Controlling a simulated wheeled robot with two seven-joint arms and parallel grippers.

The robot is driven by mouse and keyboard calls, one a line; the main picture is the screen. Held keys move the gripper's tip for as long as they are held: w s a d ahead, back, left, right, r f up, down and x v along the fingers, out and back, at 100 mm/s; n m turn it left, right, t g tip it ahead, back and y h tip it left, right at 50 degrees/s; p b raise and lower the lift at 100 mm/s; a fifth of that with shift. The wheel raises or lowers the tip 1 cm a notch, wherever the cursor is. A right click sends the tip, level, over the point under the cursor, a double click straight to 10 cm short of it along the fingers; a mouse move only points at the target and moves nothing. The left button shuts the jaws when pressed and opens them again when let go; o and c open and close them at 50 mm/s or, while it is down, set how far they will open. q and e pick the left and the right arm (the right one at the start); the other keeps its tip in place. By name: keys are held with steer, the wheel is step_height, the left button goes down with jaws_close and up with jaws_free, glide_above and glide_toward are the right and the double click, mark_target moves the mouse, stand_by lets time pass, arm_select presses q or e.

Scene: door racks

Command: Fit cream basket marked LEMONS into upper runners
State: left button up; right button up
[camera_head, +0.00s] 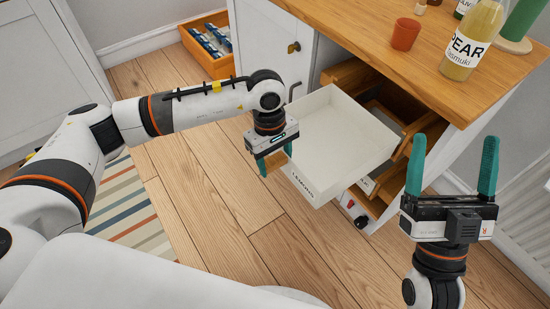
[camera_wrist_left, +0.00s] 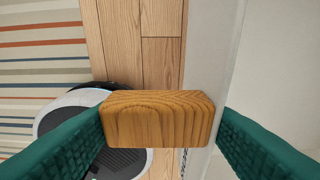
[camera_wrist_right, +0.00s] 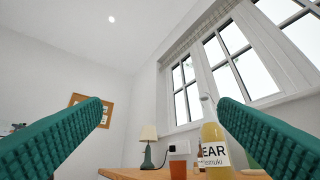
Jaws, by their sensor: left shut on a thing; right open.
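The empty cream basket (camera_head: 338,135) is held out in front of the open side of the wooden-topped cabinet. My left gripper (camera_head: 274,162) is shut on the basket's wooden handle (camera_wrist_left: 157,120), with one green finger at each end. The wooden upper runners (camera_head: 350,74) show in the cabinet behind the basket, partly hidden by it. The basket's far edge overlaps the opening; I cannot tell whether it touches the runners. My right gripper (camera_head: 453,155) is open and empty, fingers pointing up, right of the cabinet.
A PEAR bottle (camera_head: 470,40), a terracotta cup (camera_head: 405,34) and a green item (camera_head: 522,22) stand on the cabinet top (camera_head: 350,25). Lower wooden racks (camera_head: 372,203) sit below the basket. An orange drawer (camera_head: 205,60) stands open at the back left.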

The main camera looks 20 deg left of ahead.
steer(key=shift+s+r+t, duration=0.3)
steer(key=shift+s+t, duration=0.1)
steer(key=shift+s, duration=0.05)
